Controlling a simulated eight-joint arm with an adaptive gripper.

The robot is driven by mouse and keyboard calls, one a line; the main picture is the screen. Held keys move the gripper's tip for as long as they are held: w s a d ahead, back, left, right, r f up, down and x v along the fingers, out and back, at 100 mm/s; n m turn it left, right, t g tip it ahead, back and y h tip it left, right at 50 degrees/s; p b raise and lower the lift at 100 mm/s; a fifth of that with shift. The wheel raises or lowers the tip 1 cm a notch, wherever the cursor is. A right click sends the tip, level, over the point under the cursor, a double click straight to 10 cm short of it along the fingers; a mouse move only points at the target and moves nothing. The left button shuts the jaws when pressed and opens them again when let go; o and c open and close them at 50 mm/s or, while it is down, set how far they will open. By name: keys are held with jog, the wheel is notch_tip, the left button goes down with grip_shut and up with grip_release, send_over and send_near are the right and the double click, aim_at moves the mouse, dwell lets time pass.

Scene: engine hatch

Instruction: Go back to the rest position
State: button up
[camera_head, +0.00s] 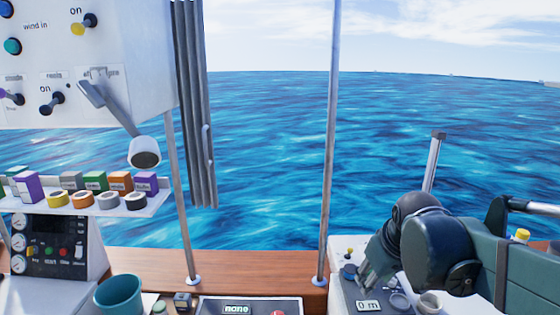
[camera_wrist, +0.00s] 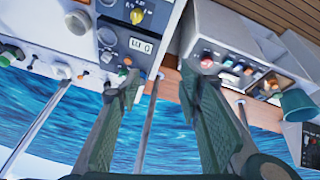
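My gripper (camera_wrist: 160,85) is open in the wrist view. Its two green fingers are spread wide with nothing held between them, and water and a thin pole show in the gap. In the head view my gripper (camera_head: 370,278) is at the lower right, partly hidden by my dark green arm. It points down and left, in front of or above the white console (camera_head: 345,297) there; how far off it is I cannot tell.
A teal cup (camera_head: 119,295) stands at the lower left, below a shelf of coloured boxes and rolls (camera_head: 100,205). A switch panel (camera_head: 100,60) hangs at the upper left. Thin poles (camera_head: 330,140) rise from the wooden ledge (camera_head: 255,270). Open water lies beyond.

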jog(key=s+a+f+m+t+b, duration=0.1)
jog(key=s+f, duration=0.2)
jog(key=s, duration=0.3)
jog(key=s+a+f+m+t+b, duration=0.1)
jog(key=s+f+m, duration=0.1)
jog(key=s, duration=0.5)
jog(key=shift+s+a+f+b, duration=0.25)
jog(key=shift+a+f+b, duration=0.05)
jog(key=shift+f, duration=0.15)
dwell(2.8)
